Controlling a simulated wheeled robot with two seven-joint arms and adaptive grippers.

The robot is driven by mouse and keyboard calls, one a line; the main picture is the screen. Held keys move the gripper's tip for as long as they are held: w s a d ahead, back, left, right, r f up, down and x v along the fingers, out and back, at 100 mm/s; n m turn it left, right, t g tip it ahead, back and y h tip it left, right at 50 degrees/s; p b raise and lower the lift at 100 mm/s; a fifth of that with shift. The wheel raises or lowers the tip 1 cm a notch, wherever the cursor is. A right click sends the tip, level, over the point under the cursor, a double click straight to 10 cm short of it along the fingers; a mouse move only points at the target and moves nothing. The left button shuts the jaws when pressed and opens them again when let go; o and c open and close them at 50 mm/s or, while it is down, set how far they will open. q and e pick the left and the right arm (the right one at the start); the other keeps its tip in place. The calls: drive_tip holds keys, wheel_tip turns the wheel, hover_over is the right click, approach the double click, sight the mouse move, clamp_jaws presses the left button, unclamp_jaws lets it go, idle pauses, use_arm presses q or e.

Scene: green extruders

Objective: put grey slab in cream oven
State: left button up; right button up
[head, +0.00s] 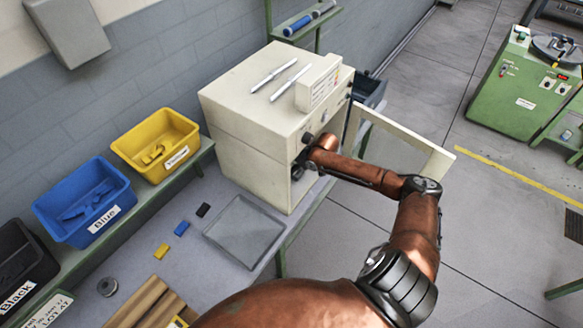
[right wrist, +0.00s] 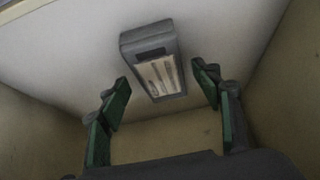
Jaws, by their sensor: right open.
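The cream oven (head: 228,131) stands on the bench, its door (head: 405,140) swung open to the right. My right arm reaches into its opening, and the oven front hides the fingertips in the head view. In the right wrist view, the open green-padded fingers of my right gripper (right wrist: 163,84) are inside the pale-walled chamber. A grey slab-like block (right wrist: 131,46) with a pale ribbed panel rests against the light inner surface, beyond and between the fingertips. The fingers appear apart from it. My left gripper is not in view.
A flat grey tray (head: 243,232) lies on the bench before the oven. Yellow (head: 157,142), blue (head: 84,203) and black (head: 22,262) bins stand along the wall. Small yellow, blue and black blocks lie nearby. A green machine (head: 520,92) stands across the clear floor.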

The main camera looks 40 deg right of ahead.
drive_tip(key=v, duration=1)
drive_tip(key=shift+r+p, duration=0.3)
drive_tip(key=shift+p, duration=0.1)
drive_tip(key=shift+s+f, duration=0.1)
drive_tip(key=shift+s, duration=0.1)
